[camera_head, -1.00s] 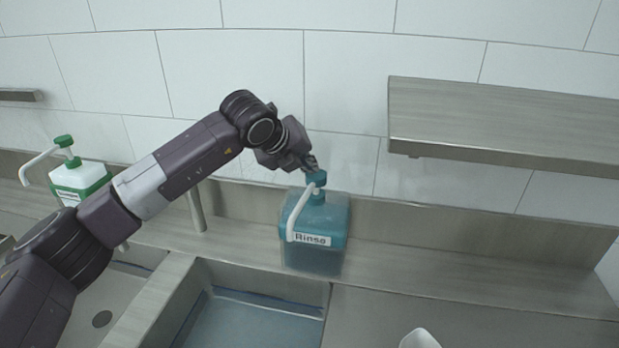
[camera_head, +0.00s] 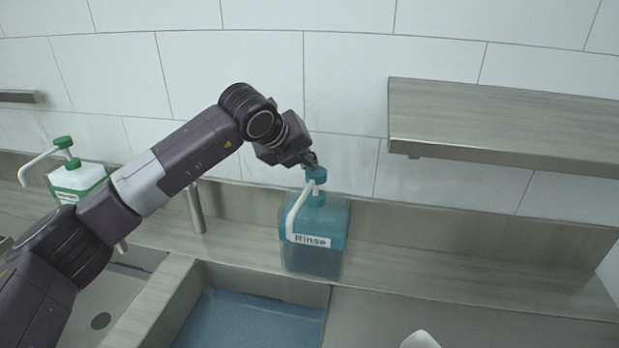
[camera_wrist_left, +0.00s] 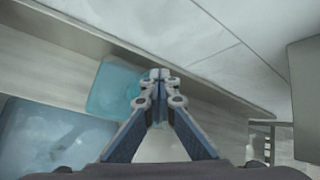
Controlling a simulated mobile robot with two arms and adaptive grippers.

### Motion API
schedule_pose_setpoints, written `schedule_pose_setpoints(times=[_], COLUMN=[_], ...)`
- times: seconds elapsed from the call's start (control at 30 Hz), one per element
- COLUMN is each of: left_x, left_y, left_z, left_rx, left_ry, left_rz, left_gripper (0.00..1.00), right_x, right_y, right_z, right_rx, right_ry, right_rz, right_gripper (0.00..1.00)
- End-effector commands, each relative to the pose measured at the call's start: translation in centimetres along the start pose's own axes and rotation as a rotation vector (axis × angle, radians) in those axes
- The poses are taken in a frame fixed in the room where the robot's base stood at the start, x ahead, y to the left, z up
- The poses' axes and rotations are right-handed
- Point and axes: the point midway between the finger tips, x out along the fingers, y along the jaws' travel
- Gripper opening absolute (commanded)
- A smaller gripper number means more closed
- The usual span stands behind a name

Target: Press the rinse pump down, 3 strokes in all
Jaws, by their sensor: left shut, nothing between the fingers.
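The rinse bottle (camera_head: 318,258) is a teal, see-through container with a "Rinse" label, upright on the ledge behind the sink. Its teal pump head (camera_head: 316,174) stands on top, with a white spout (camera_head: 296,212) reaching down to the front left. My left gripper (camera_head: 311,160) is shut and empty, its fingertips at the top of the pump head; whether they touch cannot be told. In the left wrist view the shut fingers (camera_wrist_left: 159,76) hide part of the teal bottle (camera_wrist_left: 108,90). My right gripper is not in view.
A second bottle, white and green (camera_head: 78,184), stands at the left on the ledge. A tap (camera_head: 195,208) rises between the bottles. A basin with blue liquid (camera_head: 250,322) lies in front. A shelf (camera_head: 500,125) juts from the wall at right. A white object (camera_head: 420,340) shows at the bottom edge.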

Motion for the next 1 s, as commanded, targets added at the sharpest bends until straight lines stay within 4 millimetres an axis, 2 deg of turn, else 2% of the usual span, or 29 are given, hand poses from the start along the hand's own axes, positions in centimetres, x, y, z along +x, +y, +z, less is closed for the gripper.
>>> schedule_pose_setpoints(times=[0.5,1.0], left_x=[-3.6,-3.9], left_y=[-2.6,-2.9], left_z=[2.7,2.9], left_rx=[0.0,0.0], left_ry=[-0.002,-0.001], left_rz=[-0.001,-0.001], left_gripper=[0.0,0.0], right_x=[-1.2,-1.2], right_y=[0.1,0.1], right_z=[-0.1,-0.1], right_rx=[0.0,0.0], right_ry=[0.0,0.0], right_rz=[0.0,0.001], right_gripper=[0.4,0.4])
